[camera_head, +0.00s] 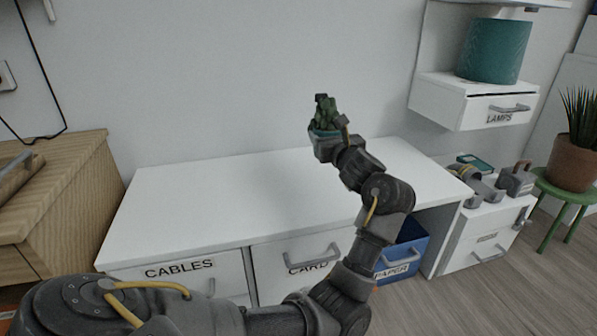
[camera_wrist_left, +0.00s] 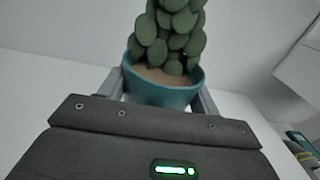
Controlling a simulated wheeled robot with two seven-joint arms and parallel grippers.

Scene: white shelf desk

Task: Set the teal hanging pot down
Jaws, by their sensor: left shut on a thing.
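The teal hanging pot (camera_wrist_left: 160,92) holds a green plant (camera_wrist_left: 168,35) with rounded leaves and brown soil. It shows well in the left wrist view, between the two fingers of my left gripper (camera_wrist_left: 162,90), which is shut on it. In the head view the plant (camera_head: 325,108) stands upright above my left gripper (camera_head: 324,135), over the back part of the white desk top (camera_head: 190,200). Only a little of the teal rim shows there. I cannot tell whether the pot touches the desk. My right gripper is not in view.
The left part of the desk top is bare. A teal lamp (camera_head: 494,51) stands on the wall shelf with the LAMPS drawer (camera_head: 490,110) at upper right. Grey metal objects (camera_head: 515,180) lie on the low cabinet. A potted plant (camera_head: 573,160) stands on a green stool at far right.

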